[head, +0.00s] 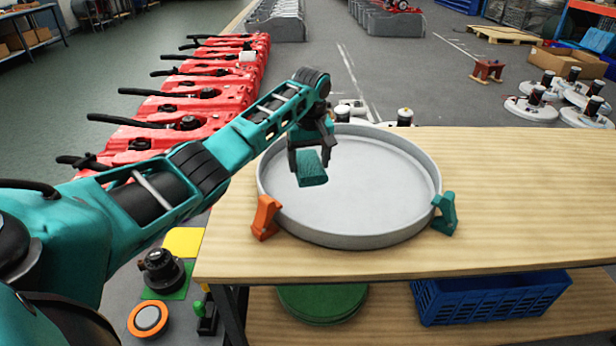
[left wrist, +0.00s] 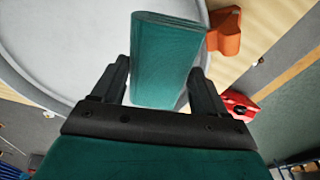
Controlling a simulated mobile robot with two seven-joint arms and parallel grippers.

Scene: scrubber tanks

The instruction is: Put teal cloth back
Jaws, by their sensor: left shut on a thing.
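The folded teal cloth (head: 312,170) is held in my left gripper (head: 312,157), above the left part of a round grey tray (head: 350,239) on the wooden table. In the left wrist view the cloth (left wrist: 163,60) sits between the two dark fingers of my left gripper (left wrist: 160,85), with the tray (left wrist: 85,60) behind it. The cloth hangs clear of the tray wall in the head view; its exact height over the tray floor is hard to tell. My right gripper is not in view.
An orange bracket (head: 265,217) stands at the tray's front left and a teal bracket (head: 445,213) at its front right. The table (head: 530,190) is bare to the right. A blue crate (head: 490,297) and a green disc (head: 322,303) are on the shelf below. Red tanks (head: 190,105) stand at left.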

